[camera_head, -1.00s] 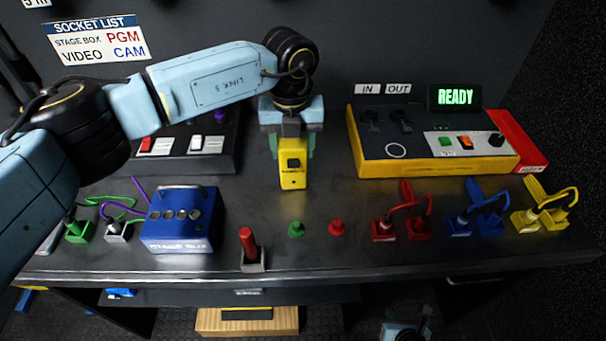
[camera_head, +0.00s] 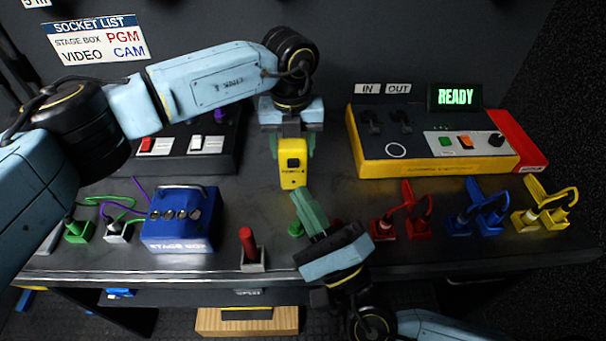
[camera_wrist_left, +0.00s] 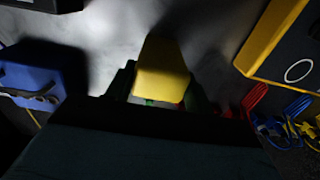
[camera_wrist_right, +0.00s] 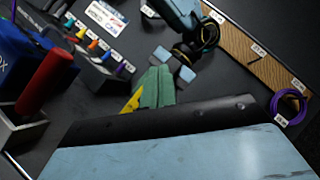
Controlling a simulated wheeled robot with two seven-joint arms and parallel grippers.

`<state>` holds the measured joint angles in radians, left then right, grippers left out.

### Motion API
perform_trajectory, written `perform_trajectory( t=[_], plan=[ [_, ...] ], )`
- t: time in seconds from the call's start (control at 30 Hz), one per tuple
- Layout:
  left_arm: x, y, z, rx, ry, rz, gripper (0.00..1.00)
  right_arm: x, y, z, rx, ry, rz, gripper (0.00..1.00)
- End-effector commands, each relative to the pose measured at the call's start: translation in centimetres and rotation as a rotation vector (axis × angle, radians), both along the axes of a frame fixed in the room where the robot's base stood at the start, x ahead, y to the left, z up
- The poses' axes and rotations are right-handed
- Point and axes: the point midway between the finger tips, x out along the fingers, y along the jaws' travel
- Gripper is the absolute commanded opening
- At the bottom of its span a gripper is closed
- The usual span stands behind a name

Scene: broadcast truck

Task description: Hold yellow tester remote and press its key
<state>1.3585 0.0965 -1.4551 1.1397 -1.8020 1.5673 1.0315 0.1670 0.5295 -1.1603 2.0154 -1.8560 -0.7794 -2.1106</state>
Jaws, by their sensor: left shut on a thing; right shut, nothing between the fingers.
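The yellow tester remote (camera_head: 292,174) is held upright with its dark square key (camera_head: 293,162) facing the head camera. My left gripper (camera_head: 293,146) is shut on it from behind. In the left wrist view the remote (camera_wrist_left: 161,70) shows between the fingers. My right gripper (camera_head: 308,207) is shut and empty, its green fingertips just below and in front of the remote. In the right wrist view the closed fingers (camera_wrist_right: 154,88) hide most of the remote; only a yellow sliver (camera_wrist_right: 132,103) shows. I cannot tell whether they touch.
The blue stage box (camera_head: 180,222) and a red-handled lever (camera_head: 249,250) stand left of my right gripper. A green button (camera_head: 295,229) lies close beside it. Red (camera_head: 403,225), blue and yellow plugs stand to the right. A yellow-edged READY console (camera_head: 425,145) is behind right.

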Motion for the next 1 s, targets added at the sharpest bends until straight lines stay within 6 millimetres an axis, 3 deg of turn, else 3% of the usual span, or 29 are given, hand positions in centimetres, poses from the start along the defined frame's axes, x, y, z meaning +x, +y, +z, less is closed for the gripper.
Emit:
perform_trajectory(
  t=[0.03, 0.07, 0.3, 0.5, 0.63, 1.0],
  plan=[
    [0.0, 0.0, 0.0, -0.001, -0.001, 0.0, 0.23, 1.9, -0.4, 3.0, 0.119, 0.017, -0.006, 0.0],
    [0.0, 0.0, 0.0, -0.001, -0.001, 0.0, 0.23, 2.7, -0.8, 3.5, 0.179, 0.059, 0.004, 0.0],
    [0.0, 0.0, 0.0, -0.001, -0.001, 0.0, 0.23, 5.1, -2.5, -1.5, 0.496, 0.532, 0.176, 0.0],
    [0.0, 0.0, 0.0, 0.0, -0.001, 0.0, 0.23, 5.3, -3.7, -5.0, 0.834, 0.921, 0.309, 0.0],
    [0.0, 0.0, 0.0, 0.0, -0.001, 0.0, 0.23, 4.8, -4.4, -6.4, 1.085, 1.152, 0.392, 0.0],
    [0.0, 0.0, 0.0, -0.001, -0.001, 0.0, 0.23, 3.5, -6.4, -6.1, 1.769, 1.615, 0.611, 0.0]
  ],
)
